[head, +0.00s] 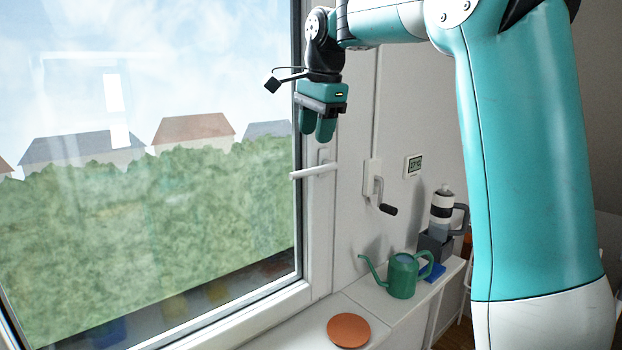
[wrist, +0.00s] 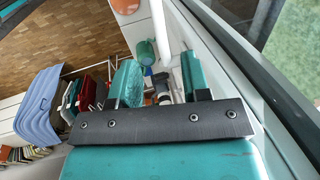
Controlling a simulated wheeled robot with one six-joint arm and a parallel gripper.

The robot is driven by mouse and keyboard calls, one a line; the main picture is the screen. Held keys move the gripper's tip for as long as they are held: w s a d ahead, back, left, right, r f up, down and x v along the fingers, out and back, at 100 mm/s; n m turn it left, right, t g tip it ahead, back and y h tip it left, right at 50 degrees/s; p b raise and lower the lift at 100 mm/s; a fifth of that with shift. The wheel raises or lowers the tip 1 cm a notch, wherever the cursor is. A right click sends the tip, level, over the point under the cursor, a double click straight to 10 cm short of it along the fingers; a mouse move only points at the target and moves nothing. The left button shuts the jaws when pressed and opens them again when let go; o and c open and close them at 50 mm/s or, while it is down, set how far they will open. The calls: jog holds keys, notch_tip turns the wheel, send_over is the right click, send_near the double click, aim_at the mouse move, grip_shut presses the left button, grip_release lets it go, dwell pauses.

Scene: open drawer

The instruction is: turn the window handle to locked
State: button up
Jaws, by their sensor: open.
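The white window handle (head: 313,171) sits on the window's right frame. Its lever is about horizontal and points left, over the glass. My gripper (head: 317,134) hangs above the handle with its teal fingers pointing down. The fingers are apart, and a gap shows between the fingertips and the lever in the head view. In the wrist view the open fingers (wrist: 160,65) show with a white bar, apparently the handle lever (wrist: 160,28), beyond and between them. I see no contact.
A wall crank (head: 380,197) with a black grip is right of the handle. A green watering can (head: 403,275) and an orange disc (head: 348,331) are on the sill below. The space left of the lever is free.

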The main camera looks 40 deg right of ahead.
aim_at(311, 169)
jog(key=f, duration=0.2)
jog(key=w+f, duration=0.1)
jog(key=f, duration=0.2)
jog(key=f+p, duration=0.1)
jog(key=f, duration=0.2)
jog(key=shift+w, duration=0.3)
grip_shut()
